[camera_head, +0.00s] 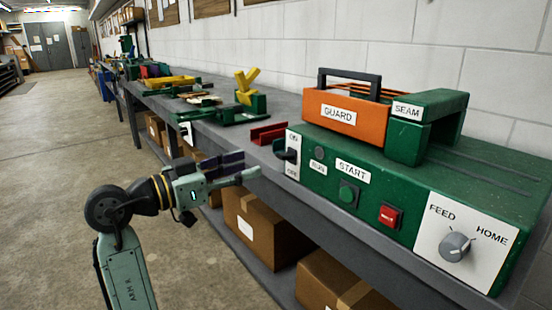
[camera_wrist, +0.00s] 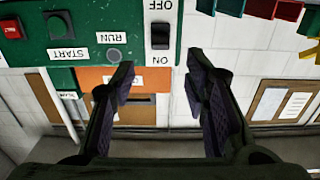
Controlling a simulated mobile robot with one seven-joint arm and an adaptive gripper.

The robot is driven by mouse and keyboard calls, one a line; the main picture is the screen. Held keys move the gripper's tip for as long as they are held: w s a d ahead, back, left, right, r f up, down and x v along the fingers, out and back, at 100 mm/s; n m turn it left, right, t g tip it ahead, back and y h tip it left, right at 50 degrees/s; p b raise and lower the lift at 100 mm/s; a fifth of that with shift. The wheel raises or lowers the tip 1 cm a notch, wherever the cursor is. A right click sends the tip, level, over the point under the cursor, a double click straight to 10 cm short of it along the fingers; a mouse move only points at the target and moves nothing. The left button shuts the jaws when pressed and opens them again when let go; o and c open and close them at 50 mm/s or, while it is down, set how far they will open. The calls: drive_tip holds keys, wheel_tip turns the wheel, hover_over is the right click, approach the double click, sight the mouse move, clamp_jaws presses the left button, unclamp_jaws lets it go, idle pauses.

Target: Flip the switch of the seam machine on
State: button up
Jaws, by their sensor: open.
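The green seam machine (camera_head: 330,185) stands on the bench at the right, with a SEAM label on its upper block. Its black switch (camera_head: 286,155) sticks out of a white ON/OFF plate at the machine's left end. In the wrist view, which is upside down, the switch (camera_wrist: 160,36) lies between the OFF and ON labels. I cannot tell which way it is set. My gripper (camera_head: 248,168) is open and empty, just left of the switch and apart from it. In the wrist view my gripper (camera_wrist: 160,72) has its fingers spread either side of the switch's line.
An orange GUARD box (camera_head: 345,113) with a handle sits on the machine. The front has a green START button (camera_head: 348,194), a red button (camera_head: 389,215) and a FEED/HOME knob (camera_head: 455,246). A red part (camera_head: 268,133) lies behind the switch. Cardboard boxes (camera_head: 262,232) fill the lower shelf.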

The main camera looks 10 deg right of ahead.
sight(279, 156)
drive_tip(key=p+x, duration=0.1)
drive_tip(key=x, duration=0.8)
drive_tip(key=shift+c, duration=0.2)
drive_tip(key=shift+p, duration=0.3)
clamp_jaws()
